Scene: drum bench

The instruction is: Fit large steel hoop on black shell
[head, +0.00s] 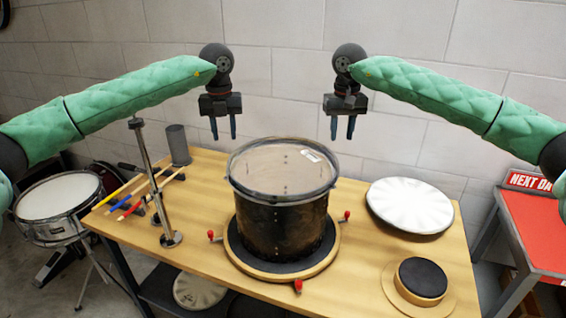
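The black shell (280,228) stands upright on a round turntable in the middle of the bench. A clear drumhead (265,170) with a small white label covers its top. A grey metallic ring (283,200), slightly wider than the shell, runs around the top edge; it looks like the large steel hoop, level on the shell, but I cannot tell it apart from the head's own rim. My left gripper (223,138) is open and empty, above and left of the shell. My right gripper (342,138) is open and empty, above and right of it. Neither touches the ring.
The turntable (232,243) has red-handled clamps around it. A metal stand (171,238), coloured-handled sticks and a grey cylinder (178,144) are at left. A white round head (410,204) and a small black-topped drum pad (423,278) are at right. A red-topped table (540,232) stands beyond.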

